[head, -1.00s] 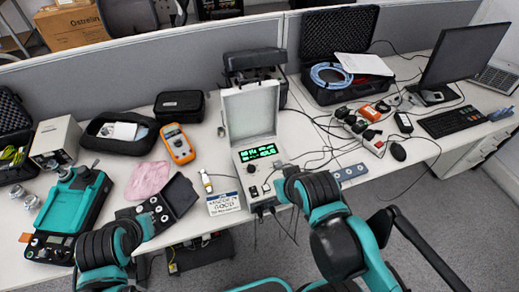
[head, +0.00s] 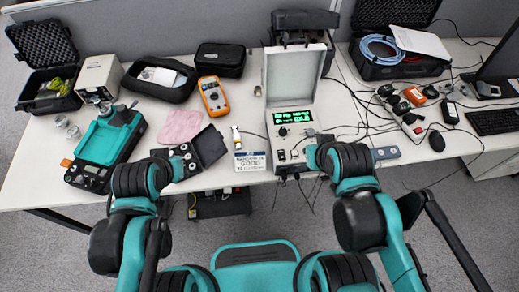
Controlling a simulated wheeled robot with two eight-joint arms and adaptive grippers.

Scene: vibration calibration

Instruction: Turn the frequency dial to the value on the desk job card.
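The vibration calibrator is a light box with a raised lid, a lit green display (head: 293,117) and a front panel of knobs. A dark dial (head: 283,131) sits below the display at the left of the panel. The job card (head: 250,161) is a small white card with a blue band, left of the calibrator at the desk's front; its print is too small to read surely. My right gripper (head: 312,156) is at the panel's lower right edge, mostly hidden by its wrist. My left gripper (head: 176,165) is beside an open black case (head: 208,146). Neither gripper's opening can be made out.
An orange multimeter (head: 212,96), pink cloth (head: 181,126) and small bottle (head: 236,137) lie left of the calibrator. A teal-topped instrument (head: 104,142) stands further left. Cables and a power strip (head: 402,116) lie to the right. A grey divider runs behind the desk.

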